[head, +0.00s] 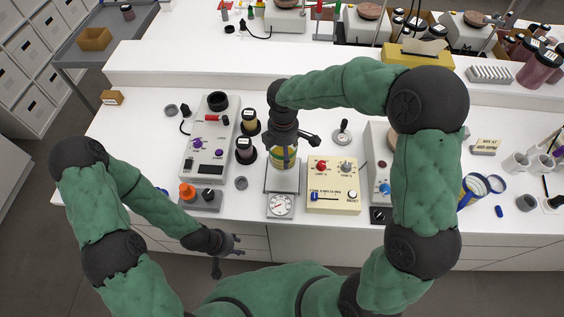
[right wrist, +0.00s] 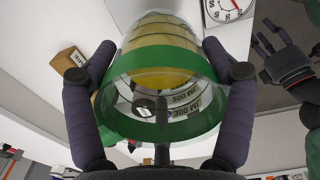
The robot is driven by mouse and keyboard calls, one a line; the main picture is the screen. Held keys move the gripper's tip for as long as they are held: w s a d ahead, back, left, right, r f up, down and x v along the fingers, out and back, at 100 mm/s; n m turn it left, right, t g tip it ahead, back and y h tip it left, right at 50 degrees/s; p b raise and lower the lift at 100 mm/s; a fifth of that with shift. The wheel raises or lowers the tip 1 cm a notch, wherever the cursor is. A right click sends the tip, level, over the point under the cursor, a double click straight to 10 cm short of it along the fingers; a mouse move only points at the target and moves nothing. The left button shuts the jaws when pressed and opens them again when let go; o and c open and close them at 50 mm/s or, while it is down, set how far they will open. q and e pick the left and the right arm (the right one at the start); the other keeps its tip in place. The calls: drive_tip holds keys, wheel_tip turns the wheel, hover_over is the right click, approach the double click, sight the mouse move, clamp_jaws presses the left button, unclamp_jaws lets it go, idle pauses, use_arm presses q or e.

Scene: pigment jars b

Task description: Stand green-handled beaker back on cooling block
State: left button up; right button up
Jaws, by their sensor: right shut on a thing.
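The beaker (right wrist: 160,75) is clear glass with a green band, volume marks and yellow contents. My right gripper (head: 282,155) is shut on it, with a finger on each side in the right wrist view (right wrist: 160,100). In the head view the beaker (head: 281,160) is partly hidden by the gripper, over the back of a pale plate unit with a round dial (head: 281,205). I cannot tell if it touches the plate. No label shows which unit is the cooling block. My left gripper (head: 228,252) is open and empty, beyond the table's front edge.
Dark-lidded jars (head: 245,148) stand close left of the beaker. A cream control box (head: 333,185) stands close right. A grey instrument (head: 208,145) and an orange-knobbed unit (head: 198,196) are further left. The white table (head: 140,135) is clear at far left.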

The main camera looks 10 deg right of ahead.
drive_tip(key=shift+w+f+b, duration=0.1)
drive_tip(key=shift+f+b, duration=2.7)
drive_tip(key=shift+f, duration=0.55)
drive_tip(key=shift+f+b, duration=0.35)
drive_tip(key=shift+f, duration=0.3)
drive_tip(key=o, duration=1.3)
